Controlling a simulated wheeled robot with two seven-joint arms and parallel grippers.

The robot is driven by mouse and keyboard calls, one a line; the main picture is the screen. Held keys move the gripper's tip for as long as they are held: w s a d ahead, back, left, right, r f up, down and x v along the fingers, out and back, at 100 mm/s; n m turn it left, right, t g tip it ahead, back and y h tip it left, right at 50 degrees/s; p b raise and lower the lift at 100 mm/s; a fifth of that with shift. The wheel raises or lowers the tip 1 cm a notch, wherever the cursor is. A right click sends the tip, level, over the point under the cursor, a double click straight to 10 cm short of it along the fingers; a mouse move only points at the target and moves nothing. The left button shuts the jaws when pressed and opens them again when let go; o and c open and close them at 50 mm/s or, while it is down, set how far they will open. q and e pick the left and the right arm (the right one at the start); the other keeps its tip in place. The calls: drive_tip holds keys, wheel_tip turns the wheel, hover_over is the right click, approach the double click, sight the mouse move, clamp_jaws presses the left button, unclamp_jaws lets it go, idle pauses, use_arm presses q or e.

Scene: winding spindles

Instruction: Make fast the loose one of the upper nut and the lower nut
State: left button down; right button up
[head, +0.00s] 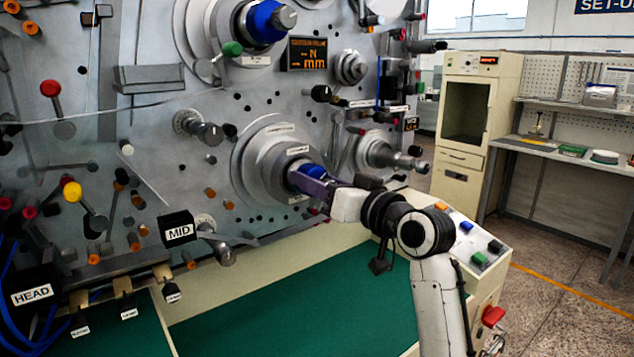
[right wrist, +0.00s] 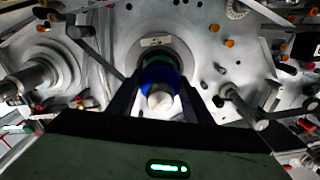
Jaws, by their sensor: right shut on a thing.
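The upper nut (head: 262,22) is a blue ring on the grey upper spindle, near the top of the machine panel in the head view. The lower nut (head: 303,168) is blue and sits on the lower spindle, partly hidden by my gripper. In the right wrist view the lower nut (right wrist: 158,76) shows between the two dark fingers, with the spindle's bright end in front of it. My right gripper (head: 308,180) is shut on the lower nut. My left gripper is not in view. Which nut is loose cannot be told from these frames.
A display (head: 307,54) reading "N mm" is beside the upper spindle. Several knobs and pegs stick out of the panel around the spindles. A green mat (head: 300,310) covers the shelf below. A button box (head: 470,240) stands to the right of my right gripper.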

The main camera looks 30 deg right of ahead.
drive_tip(key=m, duration=0.6)
drive_tip(key=shift+m, duration=0.3)
drive_tip(key=m, duration=0.6)
drive_tip(key=shift+f, duration=0.1)
drive_tip(key=shift+m, duration=0.3)
drive_tip(key=o, duration=1.1)
drive_tip(key=shift+c, duration=0.2)
drive_tip(key=s+d+b, duration=0.1)
drive_tip(key=s, duration=0.9)
drive_tip(key=shift+d, duration=0.25)
